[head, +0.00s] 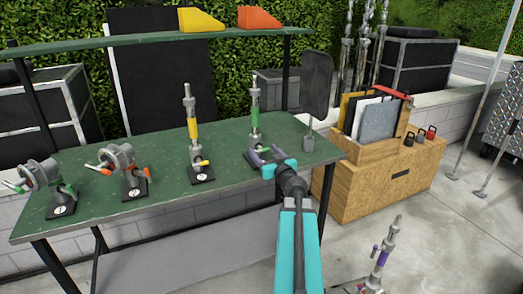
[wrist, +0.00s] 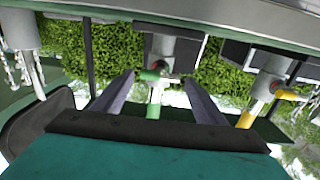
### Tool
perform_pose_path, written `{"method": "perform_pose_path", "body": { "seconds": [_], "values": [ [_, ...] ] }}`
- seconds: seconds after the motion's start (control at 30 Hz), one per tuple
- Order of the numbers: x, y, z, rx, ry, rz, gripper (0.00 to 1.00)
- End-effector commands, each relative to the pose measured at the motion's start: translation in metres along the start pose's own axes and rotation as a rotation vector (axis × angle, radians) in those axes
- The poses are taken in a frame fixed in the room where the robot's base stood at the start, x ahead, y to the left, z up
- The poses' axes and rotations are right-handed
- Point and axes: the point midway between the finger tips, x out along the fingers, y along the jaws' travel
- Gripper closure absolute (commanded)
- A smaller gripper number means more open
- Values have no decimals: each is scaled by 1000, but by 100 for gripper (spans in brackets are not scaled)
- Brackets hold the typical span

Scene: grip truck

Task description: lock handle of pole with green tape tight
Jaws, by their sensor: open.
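The pole with green tape (head: 255,118) stands upright on the green table, towards its right end. My gripper (head: 264,154) is in front of its lower part and covers most of its base in the head view. The wrist view looks upside down. There, the green-taped pole (wrist: 154,101) and its green handle (wrist: 150,75) show between my two spread fingers. My gripper (wrist: 159,77) is open, with a finger on each side of the handle and nothing visibly held. I cannot tell whether a finger touches the handle.
A yellow-taped pole (head: 192,128) stands to the left on the table, and also shows in the wrist view (wrist: 248,117). Two clamp heads with orange (head: 122,160) and green (head: 40,176) parts are further left. A dark paddle-shaped plate (head: 316,85) stands right of the pole.

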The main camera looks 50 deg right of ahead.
Motion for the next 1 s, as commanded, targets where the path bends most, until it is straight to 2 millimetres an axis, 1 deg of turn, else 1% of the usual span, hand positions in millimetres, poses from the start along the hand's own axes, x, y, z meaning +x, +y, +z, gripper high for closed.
{"method": "perform_pose_path", "body": {
  "seconds": [0.03, 0.1, 0.3, 0.73, 0.87, 0.9, 0.97, 1.0],
  "values": [
    [7, 1, -1, 0, 0, 0, 34],
    [12, 1, -1, -1, 0, 0, 34],
    [24, 0, 0, -1, -1, 0, 34],
    [26, 0, 1, -1, 0, 0, 34],
    [26, 0, 0, -1, 0, 0, 56],
    [26, 0, 0, -1, 0, 0, 63],
    [26, 0, 0, -1, 0, 0, 73],
    [26, 0, 0, -1, 0, 0, 76]
  ]
}}
